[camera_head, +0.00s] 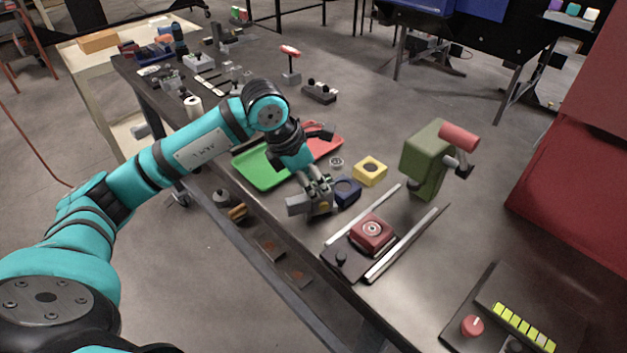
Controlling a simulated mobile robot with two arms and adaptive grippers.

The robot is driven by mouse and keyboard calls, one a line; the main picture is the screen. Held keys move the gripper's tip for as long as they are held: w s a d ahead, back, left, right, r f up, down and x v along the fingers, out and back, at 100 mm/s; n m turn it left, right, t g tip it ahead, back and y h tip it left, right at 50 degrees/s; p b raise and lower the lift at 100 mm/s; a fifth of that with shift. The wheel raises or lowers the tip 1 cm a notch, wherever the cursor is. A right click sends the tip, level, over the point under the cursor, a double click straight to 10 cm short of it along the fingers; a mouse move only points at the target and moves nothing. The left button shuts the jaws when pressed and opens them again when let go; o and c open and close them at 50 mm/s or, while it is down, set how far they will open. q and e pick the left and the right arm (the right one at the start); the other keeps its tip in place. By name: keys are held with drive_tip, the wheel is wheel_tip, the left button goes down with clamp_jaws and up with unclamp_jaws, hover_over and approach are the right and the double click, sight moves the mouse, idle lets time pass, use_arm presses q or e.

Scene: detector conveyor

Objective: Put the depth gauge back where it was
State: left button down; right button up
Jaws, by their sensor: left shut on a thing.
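My left gripper (318,190) points down over the near edge of the dark workbench, left of the blue square block. It is shut on a small grey, boxy thing (297,205), which could be the depth gauge; its shape is partly hidden by the fingers. I cannot tell whether it touches the bench. The blue block (347,191) with a round hole is right beside the gripper. A yellow block (370,171) with a round hole lies just behind it. My right gripper is not in view.
A green tray (262,168) and a red tray (325,147) lie behind the gripper. A red block (372,229) sits between two pale rails (402,245). A green press-like device (425,160) stands to the right. A button panel (515,325) is at the lower right.

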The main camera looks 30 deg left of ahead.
use_arm(q)
drive_tip(key=c, duration=1.2)
unclamp_jaws()
drive_tip(key=shift+c, duration=0.2)
drive_tip(key=o, duration=0.3)
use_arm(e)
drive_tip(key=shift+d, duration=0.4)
use_arm(q)
drive_tip(key=shift+r, duration=0.1)
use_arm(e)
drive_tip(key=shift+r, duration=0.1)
use_arm(q)
drive_tip(key=shift+r+p, duration=0.3)
drive_tip(key=shift+p, duration=0.25)
drive_tip(key=shift+r+p, duration=0.55)
drive_tip(key=shift+p, duration=0.05)
drive_tip(key=shift+s+a+r+b, duration=0.25)
drive_tip(key=shift+r+b, duration=0.25)
drive_tip(key=shift+b, duration=0.2)
drive_tip(key=b+v, duration=0.1)
drive_tip(key=v, duration=0.9)
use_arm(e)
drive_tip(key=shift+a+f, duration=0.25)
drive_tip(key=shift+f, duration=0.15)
